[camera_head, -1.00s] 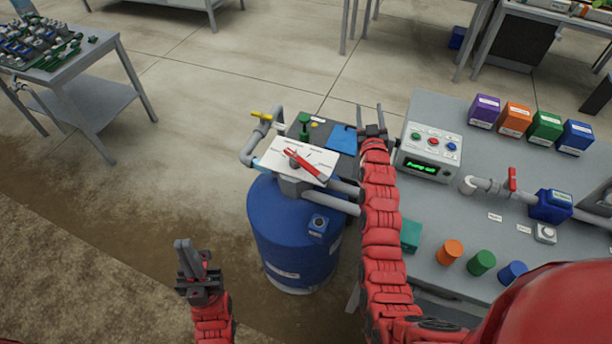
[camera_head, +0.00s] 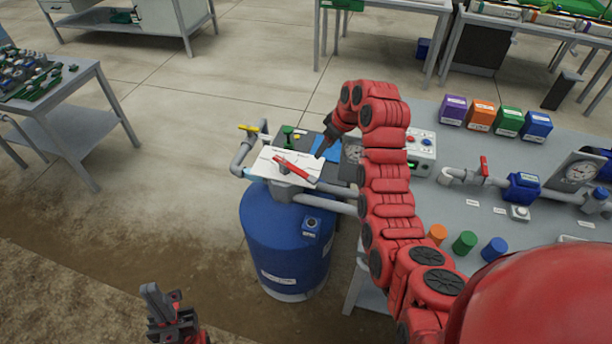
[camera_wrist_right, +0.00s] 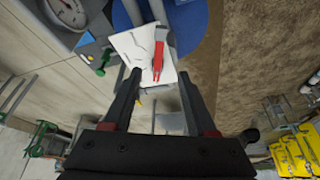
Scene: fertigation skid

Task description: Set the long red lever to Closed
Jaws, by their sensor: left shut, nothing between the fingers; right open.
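The long red lever (camera_head: 296,169) lies across a white plate (camera_head: 268,162) on top of the blue tank (camera_head: 283,240). Its labels are too small to read. My right gripper (camera_head: 322,150) is just beyond and to the right of the plate, apart from the lever, its fingertips hard to make out there. In the right wrist view, its two fingers (camera_wrist_right: 160,78) are spread and empty, with the red lever (camera_wrist_right: 158,57) ahead between and beyond them. My left gripper (camera_head: 160,300) is shut and empty at the lower left, away from the tank.
A yellow-handled valve (camera_head: 248,128) and a green valve (camera_head: 288,133) stand behind the plate. The grey bench (camera_head: 455,215) on the right holds a control box (camera_head: 421,155), a smaller red valve handle (camera_head: 484,165) and coloured containers. The floor left of the tank is clear.

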